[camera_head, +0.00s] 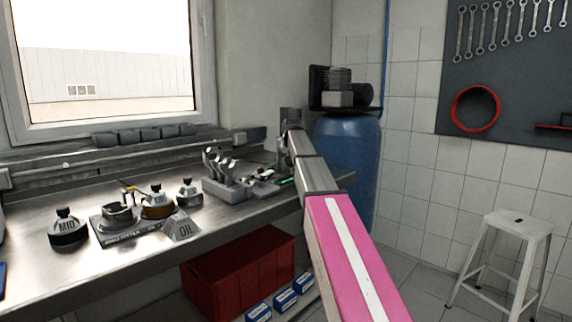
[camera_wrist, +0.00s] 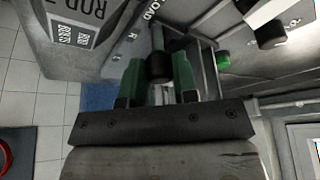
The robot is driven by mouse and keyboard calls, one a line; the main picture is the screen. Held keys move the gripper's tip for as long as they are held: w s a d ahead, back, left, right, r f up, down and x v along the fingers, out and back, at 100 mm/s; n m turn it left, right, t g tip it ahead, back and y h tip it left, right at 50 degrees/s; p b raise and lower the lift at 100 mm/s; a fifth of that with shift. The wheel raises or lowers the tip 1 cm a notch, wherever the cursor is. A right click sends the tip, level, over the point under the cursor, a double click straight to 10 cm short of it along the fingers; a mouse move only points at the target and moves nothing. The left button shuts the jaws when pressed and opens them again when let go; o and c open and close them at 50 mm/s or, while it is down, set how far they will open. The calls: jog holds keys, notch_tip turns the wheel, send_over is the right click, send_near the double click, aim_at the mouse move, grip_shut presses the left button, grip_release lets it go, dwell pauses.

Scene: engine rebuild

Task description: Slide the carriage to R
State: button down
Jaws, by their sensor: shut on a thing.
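In the wrist view my gripper (camera_wrist: 159,75) has its two green fingers closed on a dark round knob (camera_wrist: 158,68) on a metal post. The knob appears to be the carriage's handle; the carriage body is mostly hidden. A grey plate beside it carries the letter R (camera_wrist: 133,36), up and left of the knob, and the word LOAD (camera_wrist: 151,11) farther up. In the head view my arm reaches to the bench's far right end and hides the fingers and the knob.
A green knob (camera_wrist: 223,60) sits close right of the fingers. A blue tank (camera_head: 345,150) stands beyond the bench end.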

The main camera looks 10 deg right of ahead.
jog(key=w+d, duration=0.2)
jog(key=d, duration=0.1)
jog(key=shift+w+d, duration=0.2)
jog(key=shift+w, duration=0.1)
jog(key=c, duration=0.9)
grip_release()
jog(key=v, duration=1.1)
jog(key=shift+f, duration=0.1)
